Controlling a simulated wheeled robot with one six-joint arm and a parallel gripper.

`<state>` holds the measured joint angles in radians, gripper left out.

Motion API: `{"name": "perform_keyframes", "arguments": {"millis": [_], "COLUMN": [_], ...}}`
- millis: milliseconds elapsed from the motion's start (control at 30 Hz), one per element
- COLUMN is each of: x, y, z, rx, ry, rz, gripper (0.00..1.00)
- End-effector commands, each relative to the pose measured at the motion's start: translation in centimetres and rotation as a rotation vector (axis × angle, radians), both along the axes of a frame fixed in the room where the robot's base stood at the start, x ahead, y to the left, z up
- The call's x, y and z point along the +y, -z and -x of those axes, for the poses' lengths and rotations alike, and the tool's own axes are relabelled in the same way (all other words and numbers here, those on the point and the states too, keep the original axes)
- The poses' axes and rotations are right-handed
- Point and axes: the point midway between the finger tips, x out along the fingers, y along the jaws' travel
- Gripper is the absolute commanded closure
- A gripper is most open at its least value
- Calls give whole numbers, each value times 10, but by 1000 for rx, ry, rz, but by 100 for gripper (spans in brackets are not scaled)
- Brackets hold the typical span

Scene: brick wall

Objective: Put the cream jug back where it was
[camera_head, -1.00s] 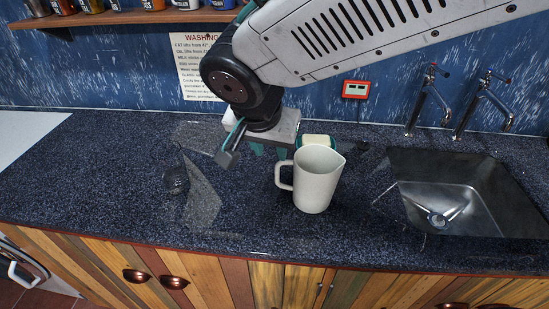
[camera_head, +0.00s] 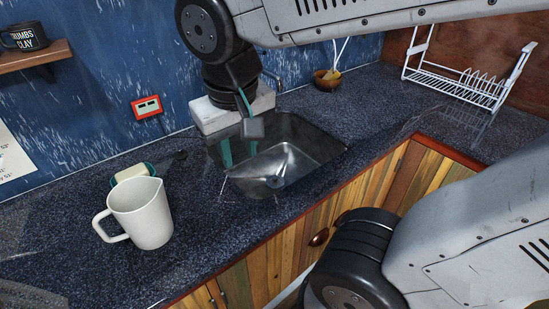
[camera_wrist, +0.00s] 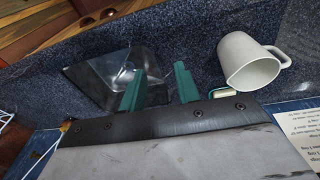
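The cream jug (camera_head: 145,215) stands upright on the dark speckled counter, left of the sink, its handle pointing left in the head view. In the wrist view the jug (camera_wrist: 245,62) is at the right, apart from my fingers. My gripper (camera_head: 239,151) appears over the sink, to the right of the jug. In the wrist view my gripper (camera_wrist: 158,82) has its two teal fingers apart with nothing between them.
A soap dish with a pale bar (camera_head: 130,172) sits just behind the jug. The metal sink (camera_head: 305,160) takes up the middle. A white dish rack (camera_head: 465,75) and a brown bowl (camera_head: 327,80) stand at the back right. A shelf (camera_head: 30,55) with a mug hangs upper left.

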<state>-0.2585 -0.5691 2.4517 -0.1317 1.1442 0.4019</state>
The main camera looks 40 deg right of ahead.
Motion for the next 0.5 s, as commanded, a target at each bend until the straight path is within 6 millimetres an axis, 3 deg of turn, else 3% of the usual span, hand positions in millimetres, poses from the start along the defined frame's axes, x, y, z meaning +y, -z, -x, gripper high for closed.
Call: {"name": "perform_keyframes", "arguments": {"millis": [33,200,500], "x": [-16,-35,-41], "y": [1,8,11], "z": [16,52,63], "rx": [8,29,34], "ry": [-3,-67,-98], "rz": [-17,-57,-71], "gripper": [68,68,68]}}
